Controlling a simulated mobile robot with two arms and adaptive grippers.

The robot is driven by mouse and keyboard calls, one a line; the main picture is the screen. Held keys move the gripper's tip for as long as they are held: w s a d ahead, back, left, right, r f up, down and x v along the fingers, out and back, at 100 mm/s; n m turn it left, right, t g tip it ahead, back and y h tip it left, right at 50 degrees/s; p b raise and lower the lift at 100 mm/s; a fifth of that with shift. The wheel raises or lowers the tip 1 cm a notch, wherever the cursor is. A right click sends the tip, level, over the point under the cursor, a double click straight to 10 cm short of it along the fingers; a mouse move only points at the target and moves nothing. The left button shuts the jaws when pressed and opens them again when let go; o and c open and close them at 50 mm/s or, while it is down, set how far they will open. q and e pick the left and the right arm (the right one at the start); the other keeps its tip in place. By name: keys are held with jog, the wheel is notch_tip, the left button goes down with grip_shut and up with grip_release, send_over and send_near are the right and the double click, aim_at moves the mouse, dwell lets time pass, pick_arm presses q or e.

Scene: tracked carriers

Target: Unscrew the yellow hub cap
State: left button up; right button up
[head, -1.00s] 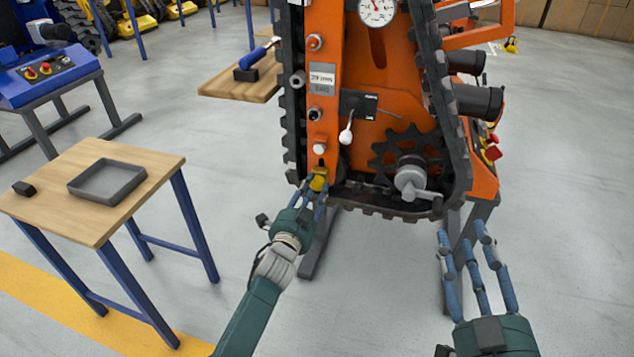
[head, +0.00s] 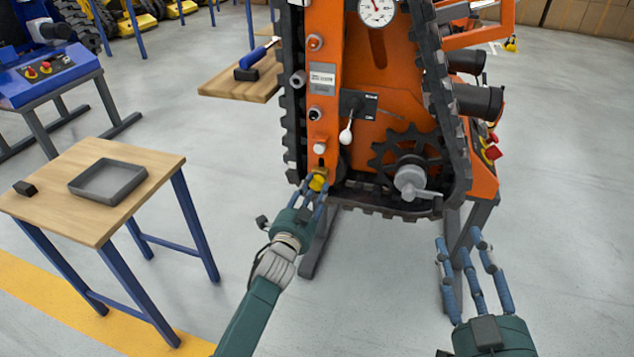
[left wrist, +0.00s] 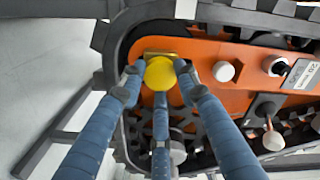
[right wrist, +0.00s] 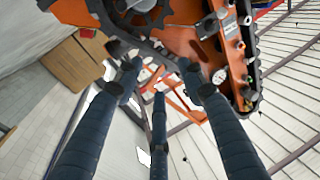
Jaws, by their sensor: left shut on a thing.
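The yellow hub cap (head: 317,182) sits low on the orange panel of the tracked carrier (head: 385,85). In the left wrist view the cap (left wrist: 160,74) is a round yellow disc in front of a brass-coloured plate. My left gripper (head: 318,186) is shut on the cap, with fingers on both sides and one below. The cap's far side is hidden. My right gripper (head: 466,245) is open and empty, in the air to the right of and below the carrier; in the right wrist view its fingers (right wrist: 158,75) are spread with nothing between them.
Close above the cap are a white knob (head: 320,143) and a lever with a white ball (head: 346,136). The black track (head: 292,120) and sprocket (head: 405,150) flank the panel. A wooden table (head: 75,215) with a grey tray (head: 107,181) stands at left. The floor between is clear.

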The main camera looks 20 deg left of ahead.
pick_arm(q)
jog(key=shift+s+p, duration=0.45)
jog(key=shift+s, duration=0.95)
pick_arm(e)
notch_tip(320, 180, down, 8)
jog(key=s+d+g+h, duration=0.1)
jog(key=g, duration=0.2)
jog(key=shift+s+d+g+h, duration=0.15)
jog(key=shift+s+g+h, duration=0.15)
jog(key=shift+g, duration=0.1)
pick_arm(q)
jog(key=shift+p, duration=0.3)
jog(key=shift+s+a, duration=0.1)
jog(key=shift+s, duration=0.05)
jog(key=shift+s+p, duration=0.85)
jog(key=shift+s, duration=0.75)
pick_arm(e)
jog(key=s+d+f+g+h, duration=0.1)
jog(key=s+f+g, duration=0.3)
jog(key=f, duration=0.4)
jog(key=shift+s+d+g, duration=0.3)
jog(key=shift+s+d, duration=0.5)
jog(key=shift+s, duration=0.05)
